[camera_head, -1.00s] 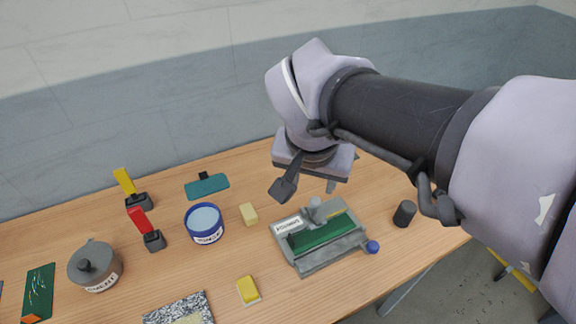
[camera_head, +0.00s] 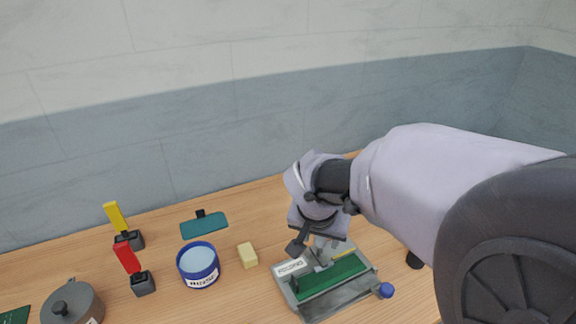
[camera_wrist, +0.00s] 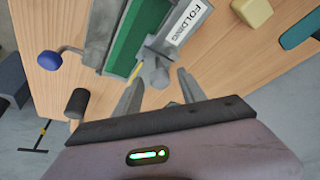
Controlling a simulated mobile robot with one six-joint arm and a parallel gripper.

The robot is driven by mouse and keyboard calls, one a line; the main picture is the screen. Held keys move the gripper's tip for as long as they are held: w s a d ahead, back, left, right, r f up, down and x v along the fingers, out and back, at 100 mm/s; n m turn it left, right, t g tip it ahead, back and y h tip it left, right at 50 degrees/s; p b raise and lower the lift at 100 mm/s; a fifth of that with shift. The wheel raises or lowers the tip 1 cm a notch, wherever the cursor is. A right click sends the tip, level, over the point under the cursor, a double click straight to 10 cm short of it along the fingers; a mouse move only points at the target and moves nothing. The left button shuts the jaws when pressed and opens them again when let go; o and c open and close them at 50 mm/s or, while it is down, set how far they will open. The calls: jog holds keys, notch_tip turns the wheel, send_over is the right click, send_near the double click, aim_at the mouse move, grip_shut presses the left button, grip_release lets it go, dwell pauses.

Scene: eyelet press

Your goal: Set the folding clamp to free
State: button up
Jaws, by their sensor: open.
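The folding clamp (camera_head: 318,304) is a grey frame with a green bed and a white label reading "FOLDING" in the wrist view (camera_wrist: 184,24). A blue knob (camera_head: 386,290) sticks out on a rod at its right side; it also shows in the wrist view (camera_wrist: 50,60). A grey upright post with a rounded top (camera_wrist: 153,70) stands on the clamp's rear edge, beside a thin yellow strip (camera_wrist: 135,70). My gripper (camera_wrist: 156,92) is open, its fingers on either side of the post's end. Whether they touch it I cannot tell.
A black cylinder (camera_wrist: 77,103) stands near the clamp. A cream block (camera_head: 247,254), a blue round tin (camera_head: 198,265), a teal piece (camera_head: 204,225), red (camera_head: 127,259) and yellow (camera_head: 116,216) levers and a grey lidded pot (camera_head: 72,304) stand to the left. The wall is behind.

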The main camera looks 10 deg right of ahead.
jog(key=shift+c, duration=0.2)
grip_shut()
dwell(1.2)
